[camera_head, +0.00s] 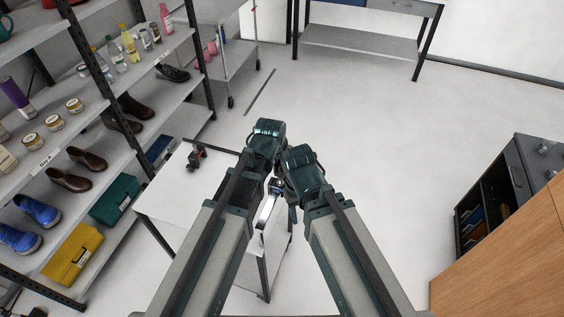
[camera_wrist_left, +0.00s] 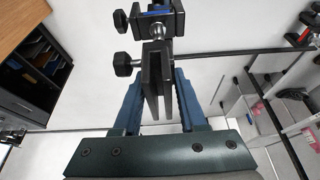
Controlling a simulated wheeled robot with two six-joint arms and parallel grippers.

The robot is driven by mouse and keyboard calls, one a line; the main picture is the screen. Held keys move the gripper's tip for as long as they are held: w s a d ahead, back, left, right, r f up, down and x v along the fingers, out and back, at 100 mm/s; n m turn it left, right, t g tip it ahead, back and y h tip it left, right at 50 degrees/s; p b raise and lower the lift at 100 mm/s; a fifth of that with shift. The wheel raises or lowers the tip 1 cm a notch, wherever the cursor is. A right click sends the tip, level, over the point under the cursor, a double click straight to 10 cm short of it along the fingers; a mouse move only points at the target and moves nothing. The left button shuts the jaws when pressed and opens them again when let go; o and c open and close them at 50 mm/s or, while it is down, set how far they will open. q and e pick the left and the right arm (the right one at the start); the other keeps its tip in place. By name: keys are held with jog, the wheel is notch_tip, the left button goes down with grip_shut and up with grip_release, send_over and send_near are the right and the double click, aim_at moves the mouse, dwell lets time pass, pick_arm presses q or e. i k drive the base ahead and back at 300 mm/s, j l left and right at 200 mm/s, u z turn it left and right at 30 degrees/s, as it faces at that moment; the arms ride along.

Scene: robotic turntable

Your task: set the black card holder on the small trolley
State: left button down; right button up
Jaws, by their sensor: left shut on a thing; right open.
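My left gripper (camera_wrist_left: 158,95) is shut on a black card holder (camera_wrist_left: 156,65), with its two blue fingers on either side of the holder's flat plates. In the head view the left gripper and the holder are largely hidden by my arms. My right gripper (camera_head: 291,207) is open, low between the forearms and partly hidden. The small trolley (camera_head: 178,198) has a white top, left of and partly under my left arm. A small dark and red item (camera_head: 197,158) stands on its far part.
Shelves (camera_head: 100,112) with shoes, jars, bottles and boxes stand close at the left. A wheeled rack (camera_head: 232,62) and a table (camera_head: 362,42) are at the back. A dark cabinet (camera_head: 520,165) and wooden surface (camera_head: 510,255) are at the right. Open floor lies right of the arms.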

aim_at(177, 195)
jog(key=k, duration=0.2)
jog(key=k+j+z, duration=0.1)
jog(key=k+j, duration=0.15)
jog(key=j+z, duration=0.45)
jog(key=j, duration=1.4)
